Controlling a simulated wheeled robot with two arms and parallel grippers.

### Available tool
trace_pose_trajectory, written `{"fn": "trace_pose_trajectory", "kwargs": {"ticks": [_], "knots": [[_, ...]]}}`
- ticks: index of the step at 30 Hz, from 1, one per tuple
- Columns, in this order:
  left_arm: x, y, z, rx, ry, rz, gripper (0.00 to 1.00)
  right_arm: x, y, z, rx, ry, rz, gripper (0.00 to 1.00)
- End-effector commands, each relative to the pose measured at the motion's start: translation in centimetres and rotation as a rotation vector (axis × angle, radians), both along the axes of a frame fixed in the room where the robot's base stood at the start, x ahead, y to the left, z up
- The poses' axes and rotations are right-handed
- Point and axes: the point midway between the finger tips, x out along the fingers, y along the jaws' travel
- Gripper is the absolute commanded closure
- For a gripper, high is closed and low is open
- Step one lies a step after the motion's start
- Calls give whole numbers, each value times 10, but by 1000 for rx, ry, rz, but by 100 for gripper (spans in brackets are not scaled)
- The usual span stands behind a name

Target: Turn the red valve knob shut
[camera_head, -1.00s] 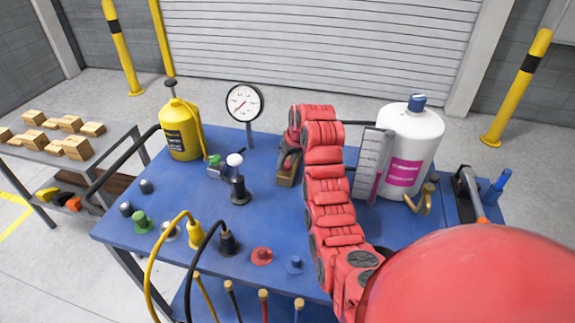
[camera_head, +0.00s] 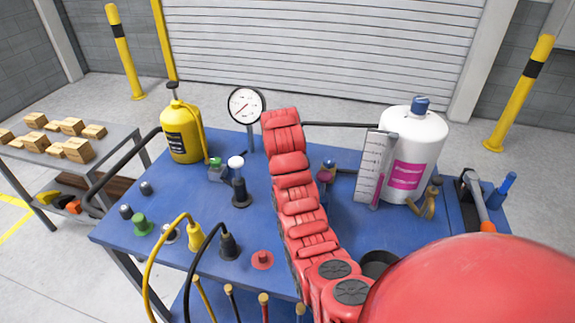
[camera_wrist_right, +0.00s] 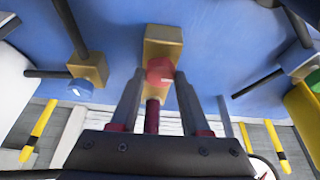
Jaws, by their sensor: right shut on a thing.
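The red valve knob (camera_wrist_right: 160,71) sits on a brass valve block (camera_wrist_right: 164,45) in the right wrist view. My right gripper (camera_wrist_right: 158,78) has a finger on either side of the knob and is shut on it. A dark red stub shows between the fingers, closer to the palm. In the head view my red right arm hides this knob, its block and the gripper. How far the knob is turned cannot be told. My left gripper is in neither view.
A blue-knobbed valve (camera_wrist_right: 82,88) and a green-knobbed valve (camera_head: 216,168) flank it. A dial gauge (camera_head: 245,105), yellow sprayer (camera_head: 181,135) and white bottle (camera_head: 409,152) stand along the back of the blue bench (camera_head: 175,195). Plugs and cables crowd its front left.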

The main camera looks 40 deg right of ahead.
Motion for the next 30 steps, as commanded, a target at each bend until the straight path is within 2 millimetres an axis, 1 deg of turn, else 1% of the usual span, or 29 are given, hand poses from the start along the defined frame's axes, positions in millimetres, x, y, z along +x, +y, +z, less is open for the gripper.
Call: {"fn": "trace_pose_trajectory", "kwargs": {"ticks": [7,20,21,23,24,26,30], "knots": [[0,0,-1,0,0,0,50,1,1,0,-1,1,-58,100],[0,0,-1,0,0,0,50,0,0,0,0,1,-69,100],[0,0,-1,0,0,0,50,0,0,0,0,1,-69,52],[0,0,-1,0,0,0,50,0,0,0,0,1,-69,41],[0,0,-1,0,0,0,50,0,0,0,0,1,-69,34],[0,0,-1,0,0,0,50,0,0,0,0,1,-69,24],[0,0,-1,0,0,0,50,0,0,0,1,1,-67,24]]}}
